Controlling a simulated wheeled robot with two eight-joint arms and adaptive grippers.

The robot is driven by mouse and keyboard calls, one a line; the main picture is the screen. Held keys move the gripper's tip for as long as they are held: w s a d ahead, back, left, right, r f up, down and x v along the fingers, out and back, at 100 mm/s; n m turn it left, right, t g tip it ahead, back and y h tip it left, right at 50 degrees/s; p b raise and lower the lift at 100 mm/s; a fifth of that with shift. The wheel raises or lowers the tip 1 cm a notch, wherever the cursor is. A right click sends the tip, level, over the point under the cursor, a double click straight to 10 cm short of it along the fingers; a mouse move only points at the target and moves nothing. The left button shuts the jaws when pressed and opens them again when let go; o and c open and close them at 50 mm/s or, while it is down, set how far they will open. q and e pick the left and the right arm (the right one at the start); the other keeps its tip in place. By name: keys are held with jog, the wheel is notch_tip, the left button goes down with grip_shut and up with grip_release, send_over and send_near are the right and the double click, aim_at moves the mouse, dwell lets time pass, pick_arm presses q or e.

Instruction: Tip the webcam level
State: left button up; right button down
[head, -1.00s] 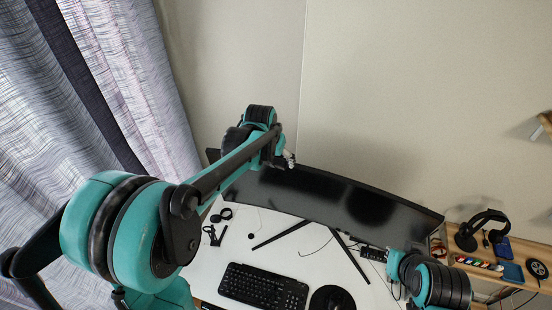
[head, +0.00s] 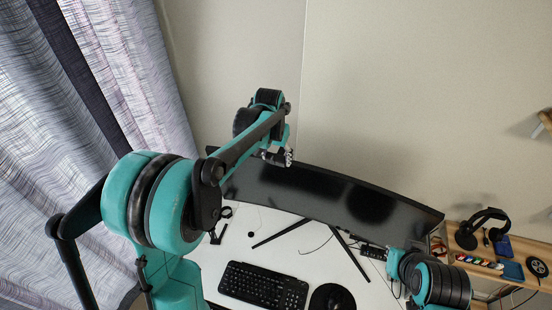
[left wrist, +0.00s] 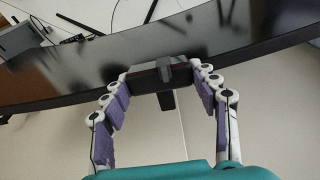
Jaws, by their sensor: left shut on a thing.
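The webcam (left wrist: 160,76), a dark bar with a short mount, sits at the top edge of the wide black monitor (head: 325,196) in the left wrist view. The monitor also spans the top of that view (left wrist: 235,24). My left gripper (left wrist: 163,80) has a padded finger at each end of the webcam and is shut on it. In the head view my left gripper (head: 279,157) is at the monitor's upper left edge. There the arm and gripper hide the webcam, so its tilt is hard to judge.
A black keyboard (head: 264,287) and a round black mouse pad (head: 331,298) lie on the white desk. Headphones (head: 481,227) stand on a wooden shelf at the right. A curtain (head: 95,90) hangs at the left. The wall behind the monitor is bare.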

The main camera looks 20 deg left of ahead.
aim_at(276, 157)
pick_arm(q)
jog(key=shift+w+g, duration=0.2)
jog(key=shift+g, duration=0.7)
jog(key=o, duration=1.2)
jog(key=shift+c, duration=0.2)
notch_tip(276, 157, up, 12)
jog(key=shift+s, duration=0.25)
